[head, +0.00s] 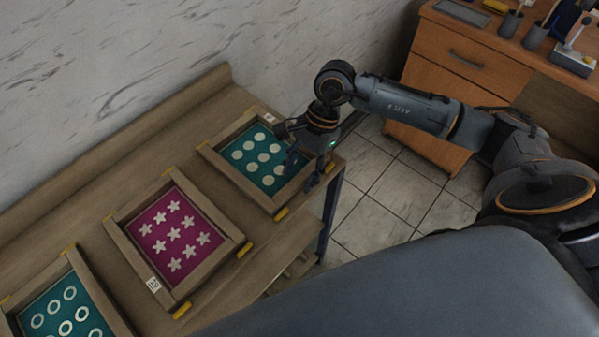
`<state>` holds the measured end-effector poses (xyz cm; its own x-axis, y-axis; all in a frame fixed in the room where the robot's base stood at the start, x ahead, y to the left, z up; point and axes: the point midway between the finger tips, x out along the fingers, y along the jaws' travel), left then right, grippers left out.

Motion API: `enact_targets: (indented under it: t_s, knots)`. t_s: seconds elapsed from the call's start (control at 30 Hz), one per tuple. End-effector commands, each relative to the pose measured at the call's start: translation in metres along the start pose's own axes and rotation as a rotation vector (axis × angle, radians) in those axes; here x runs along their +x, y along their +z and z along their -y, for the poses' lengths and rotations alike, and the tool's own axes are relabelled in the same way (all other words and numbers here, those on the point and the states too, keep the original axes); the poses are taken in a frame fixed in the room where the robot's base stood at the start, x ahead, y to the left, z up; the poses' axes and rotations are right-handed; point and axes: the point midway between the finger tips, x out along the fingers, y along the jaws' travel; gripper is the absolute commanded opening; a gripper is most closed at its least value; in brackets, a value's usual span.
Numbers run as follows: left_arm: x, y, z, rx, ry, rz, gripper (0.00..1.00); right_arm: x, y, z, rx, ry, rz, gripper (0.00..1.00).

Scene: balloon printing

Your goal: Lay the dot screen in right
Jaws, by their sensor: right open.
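The dot screen (247,150), a wooden frame with teal mesh and several pale dots, lies flat at the right end of the wooden bench. My right gripper (305,178) is over the right side of this screen, pointing down, with its fingers open. One finger shows over the dots and the other near the frame's right edge. I cannot tell whether the fingers touch the frame. The gripper hides part of the screen's right side. My left gripper is not in view.
A magenta star screen (177,230) lies left of the dot screen, and a teal ring screen (67,312) lies at the lower left. Yellow clips (244,249) sit by the frames. A wooden desk (466,72) with pen cups stands at the upper right. Tiled floor (385,190) lies between.

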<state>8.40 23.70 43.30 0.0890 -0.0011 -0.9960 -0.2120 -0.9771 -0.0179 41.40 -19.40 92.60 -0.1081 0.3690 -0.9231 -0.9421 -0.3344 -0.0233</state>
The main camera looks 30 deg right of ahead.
Motion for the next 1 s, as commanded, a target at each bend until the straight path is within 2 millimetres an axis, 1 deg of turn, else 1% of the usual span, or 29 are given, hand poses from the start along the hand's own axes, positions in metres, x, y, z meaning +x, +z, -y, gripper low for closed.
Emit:
enact_targets:
  t_s: [0.17,0.3,0.4,0.5,0.6,0.7,1.0]
  knots:
    - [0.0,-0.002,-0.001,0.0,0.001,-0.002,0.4,-0.034,-0.001,0.001,0.0,-0.007,-0.004,0.5]
    - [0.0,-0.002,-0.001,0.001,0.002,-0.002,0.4,-0.065,-0.001,0.001,0.0,-0.007,-0.004,0.5]
    - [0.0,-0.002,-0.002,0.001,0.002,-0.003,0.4,-0.084,0.0,0.001,-0.001,-0.006,-0.003,0.5]
    - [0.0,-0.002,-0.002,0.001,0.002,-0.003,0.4,-0.099,0.0,0.001,0.0,-0.006,-0.002,0.5]
    - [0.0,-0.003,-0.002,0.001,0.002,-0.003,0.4,-0.108,0.0,0.001,0.0,-0.004,-0.001,0.5]
    - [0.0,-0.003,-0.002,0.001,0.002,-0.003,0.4,-0.113,0.0,0.001,-0.001,-0.004,0.0,0.5]
    - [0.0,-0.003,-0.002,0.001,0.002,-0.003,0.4,-0.114,0.0,0.0,-0.001,-0.003,-0.001,0.5]
